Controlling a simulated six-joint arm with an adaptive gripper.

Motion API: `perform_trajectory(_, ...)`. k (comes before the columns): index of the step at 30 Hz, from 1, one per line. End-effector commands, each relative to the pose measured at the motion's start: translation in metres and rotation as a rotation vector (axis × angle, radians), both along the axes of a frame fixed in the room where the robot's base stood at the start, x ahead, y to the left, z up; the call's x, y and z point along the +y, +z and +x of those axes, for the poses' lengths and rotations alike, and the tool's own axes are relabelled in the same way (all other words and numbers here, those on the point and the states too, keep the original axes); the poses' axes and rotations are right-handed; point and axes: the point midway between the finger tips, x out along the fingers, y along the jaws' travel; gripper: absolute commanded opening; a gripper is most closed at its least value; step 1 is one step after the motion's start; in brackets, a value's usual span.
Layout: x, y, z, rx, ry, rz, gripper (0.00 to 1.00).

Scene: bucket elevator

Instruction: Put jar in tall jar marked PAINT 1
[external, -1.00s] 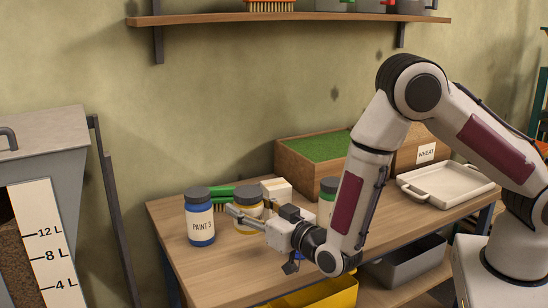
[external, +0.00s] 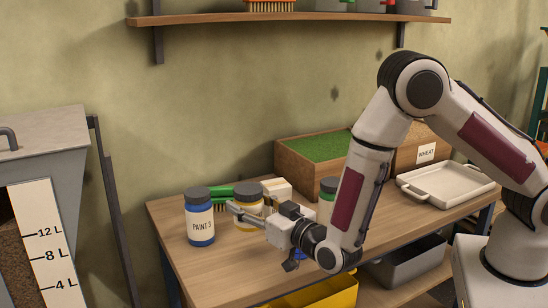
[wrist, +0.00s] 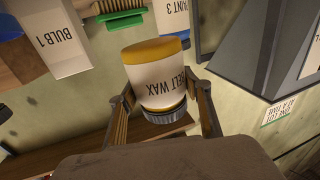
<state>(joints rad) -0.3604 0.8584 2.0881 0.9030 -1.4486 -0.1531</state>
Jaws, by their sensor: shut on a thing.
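A jar with a yellow body, a white label reading BELT WAX and a dark lid (wrist: 157,77) is between my gripper's fingers (wrist: 165,92) in the wrist view. My gripper is shut on it near the lid. In the external view the yellow jar (external: 248,209) is at the worktop's left part, partly behind my gripper (external: 236,211). A blue jar marked PAINT 3 (external: 200,218) stands just left of it, and its label shows in the wrist view (wrist: 175,14). A green jar (external: 327,190) is partly hidden by my arm. No label reading PAINT 1 is readable.
A white box marked BULB 1 (wrist: 58,42) stands behind my gripper, near a green brush (external: 218,193). A wooden planter (external: 290,160) and a white tray (external: 440,184) are farther right. A grey hopper (external: 65,140) is left of the worktop. Clear wood lies in front of PAINT 3.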

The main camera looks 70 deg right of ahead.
Motion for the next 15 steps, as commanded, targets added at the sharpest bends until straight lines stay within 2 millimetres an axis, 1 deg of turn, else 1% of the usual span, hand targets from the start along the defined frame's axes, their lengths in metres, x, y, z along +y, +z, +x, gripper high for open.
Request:
perform_trajectory(5, -0.008, 0.015, 0.002, -0.005, -0.015, 0.001, 0.17)
perform_trajectory(8, -0.016, 0.028, 0.002, -0.006, -0.027, 0.001, 0.17)
perform_trajectory(11, -0.026, 0.043, 0.001, -0.007, -0.048, 0.003, 0.17)
perform_trajectory(15, -0.046, 0.066, -0.007, -0.007, -0.093, 0.002, 0.17)
